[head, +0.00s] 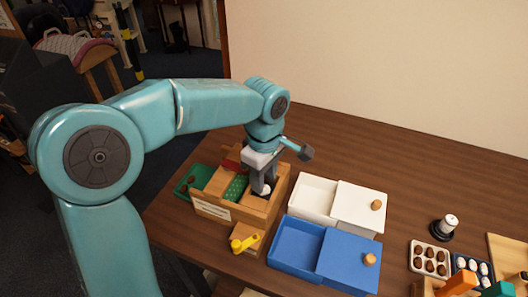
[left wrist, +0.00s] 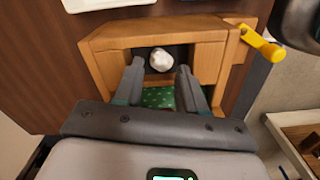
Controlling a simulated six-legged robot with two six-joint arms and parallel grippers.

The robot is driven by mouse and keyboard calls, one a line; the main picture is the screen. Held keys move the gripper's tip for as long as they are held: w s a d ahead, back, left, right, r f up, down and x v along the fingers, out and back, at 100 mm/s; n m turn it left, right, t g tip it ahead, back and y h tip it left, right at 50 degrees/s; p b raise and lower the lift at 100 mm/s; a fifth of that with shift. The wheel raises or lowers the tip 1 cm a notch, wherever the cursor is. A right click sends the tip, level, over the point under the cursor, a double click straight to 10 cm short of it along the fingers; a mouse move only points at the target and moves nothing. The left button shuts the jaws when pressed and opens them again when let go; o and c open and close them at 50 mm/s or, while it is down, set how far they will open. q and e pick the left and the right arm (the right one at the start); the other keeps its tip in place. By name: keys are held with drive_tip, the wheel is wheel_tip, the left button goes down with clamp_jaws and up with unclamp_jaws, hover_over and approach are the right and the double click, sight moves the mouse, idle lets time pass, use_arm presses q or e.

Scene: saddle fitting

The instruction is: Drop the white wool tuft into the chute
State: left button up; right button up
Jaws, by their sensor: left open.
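The white wool tuft (left wrist: 161,60) is a small pale lump at the dark opening of a wooden box, which looks like the chute (left wrist: 103,48). In the head view the tuft (head: 266,190) shows just below my left fingertips. My left gripper (left wrist: 160,72) is open, pointing down into the box, with one finger on each side of the space just short of the tuft. The tuft looks loose; I cannot tell how deep it sits. In the head view my left gripper (head: 262,186) is over the right end of the box (head: 248,209). My right gripper is not in view.
A green spotted strip (head: 236,187) runs in the box, and a yellow crank (head: 244,243) sits at its front. A white lidded box (head: 314,198) and a blue one (head: 296,246) stand to the right. Trays of egg-like pieces (head: 430,257) lie farther right. The back table is clear.

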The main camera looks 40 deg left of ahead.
use_arm(q)
wheel_tip(320, 180, up, 12)
drive_tip(key=p, duration=0.1)
drive_tip(key=shift+f, duration=0.25)
drive_tip(key=shift+s, duration=0.1)
drive_tip(key=shift+s, duration=0.1)
